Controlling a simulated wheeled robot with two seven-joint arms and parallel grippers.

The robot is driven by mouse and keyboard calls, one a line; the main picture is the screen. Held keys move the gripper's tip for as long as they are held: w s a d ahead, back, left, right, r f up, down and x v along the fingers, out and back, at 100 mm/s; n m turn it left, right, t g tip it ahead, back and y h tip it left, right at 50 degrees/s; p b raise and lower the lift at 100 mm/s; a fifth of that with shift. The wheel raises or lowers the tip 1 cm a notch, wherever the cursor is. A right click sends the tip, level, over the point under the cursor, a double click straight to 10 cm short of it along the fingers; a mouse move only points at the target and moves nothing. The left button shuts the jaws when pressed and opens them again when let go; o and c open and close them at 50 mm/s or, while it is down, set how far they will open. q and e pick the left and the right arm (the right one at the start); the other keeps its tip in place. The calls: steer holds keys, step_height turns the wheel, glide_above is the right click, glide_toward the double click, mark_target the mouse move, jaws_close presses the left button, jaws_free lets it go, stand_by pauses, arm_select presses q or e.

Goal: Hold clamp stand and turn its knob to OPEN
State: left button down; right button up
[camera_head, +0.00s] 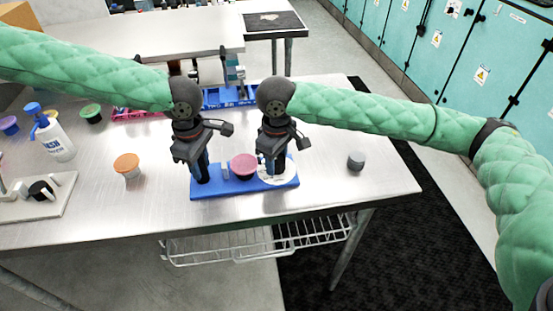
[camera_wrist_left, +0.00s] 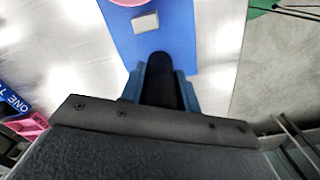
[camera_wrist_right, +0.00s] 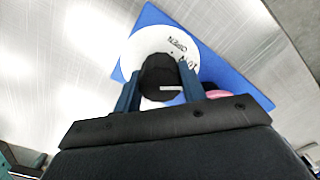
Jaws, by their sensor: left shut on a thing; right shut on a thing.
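The clamp stand has a blue base (camera_head: 229,188) on the near part of the table. My left gripper (camera_head: 201,168) is shut on its upright black post (camera_wrist_left: 163,82) at the left end. My right gripper (camera_head: 272,163) is shut on the black knob (camera_wrist_right: 160,76) at the right end. The knob sits on a white dial (camera_wrist_right: 133,47) with OPEN printed on its rim. A second, partly hidden label lies beside OPEN. The knob's white mark (camera_wrist_right: 171,88) points to the right in the right wrist view, not at OPEN.
A pink-red round piece (camera_head: 243,164) is on the base between the grippers. An orange-topped cup (camera_head: 127,164) stands left and a grey cylinder (camera_head: 356,160) right. A wire shelf (camera_head: 260,240) hangs below.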

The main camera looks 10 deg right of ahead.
mark_target(277, 158)
steer(key=n, duration=0.5)
steer(key=shift+n, duration=0.4)
steer(key=n, duration=0.5)
stand_by(0.4)
steer(key=o, duration=0.7)
step_height(277, 158, up, 12)
stand_by(0.4)
